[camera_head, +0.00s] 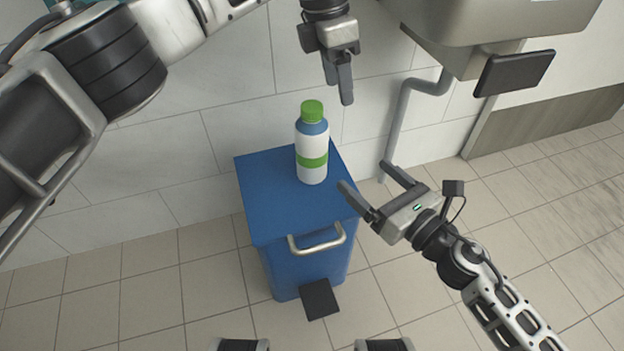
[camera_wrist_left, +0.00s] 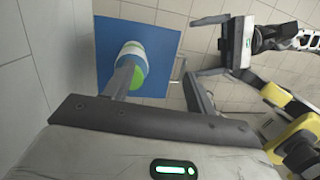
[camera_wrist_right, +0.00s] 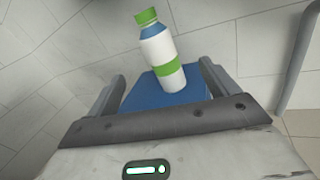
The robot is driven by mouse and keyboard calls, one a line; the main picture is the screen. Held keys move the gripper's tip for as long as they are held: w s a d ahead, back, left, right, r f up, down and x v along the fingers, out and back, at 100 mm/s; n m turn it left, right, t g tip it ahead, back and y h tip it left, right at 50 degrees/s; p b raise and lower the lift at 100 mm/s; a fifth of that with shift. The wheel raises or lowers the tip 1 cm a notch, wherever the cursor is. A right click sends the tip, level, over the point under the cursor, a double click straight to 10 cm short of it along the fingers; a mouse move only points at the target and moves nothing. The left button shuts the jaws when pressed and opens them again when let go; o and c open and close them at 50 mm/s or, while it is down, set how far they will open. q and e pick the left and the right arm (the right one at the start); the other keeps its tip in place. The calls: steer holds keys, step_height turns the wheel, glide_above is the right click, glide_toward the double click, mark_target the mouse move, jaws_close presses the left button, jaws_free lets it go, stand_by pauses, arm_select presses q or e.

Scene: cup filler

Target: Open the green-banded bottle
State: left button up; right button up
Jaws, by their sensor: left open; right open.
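The green-banded bottle (camera_head: 312,142) stands upright on the blue cabinet top (camera_head: 262,185). It has a white body, a blue shoulder and a green cap (camera_head: 312,111), which is on. My left gripper (camera_head: 343,94) is above the bottle and a little to its right, pointing down. It is open and empty; in the left wrist view (camera_wrist_left: 155,82) one finger overlaps the bottle (camera_wrist_left: 132,55). My right gripper (camera_head: 363,186) is open and empty, right of the bottle and apart from it. In the right wrist view the bottle (camera_wrist_right: 160,50) stands beyond the fingers (camera_wrist_right: 165,85).
The blue cabinet has a metal handle (camera_head: 317,240) and a black pedal (camera_head: 320,299) at its front. A tiled wall is behind it. A basin (camera_head: 490,25) with a grey drain pipe (camera_head: 400,115) hangs at the upper right. The tiled floor is clear.

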mark_target(312, 138)
arm_select(q)
steer(key=a, duration=0.1)
steer(key=w+a+r+y, duration=0.1)
steer(key=a+t+y+b, duration=0.1)
steer(key=shift+w+a+r, duration=0.5)
steer(key=shift+a+r, duration=0.1)
steer(key=shift+r, duration=0.05)
arm_select(e)
steer(key=w+a, duration=0.3)
steer(key=w, duration=0.1)
steer(key=w+a+f+n, duration=0.1)
steer(key=w+a, duration=0.3)
steer(key=w+a+n, duration=0.1)
steer(key=w+a, duration=0.2)
steer(key=w, duration=0.1)
steer(key=shift+w+a+f+y, duration=0.25)
steer(key=shift+w+f+y, duration=0.05)
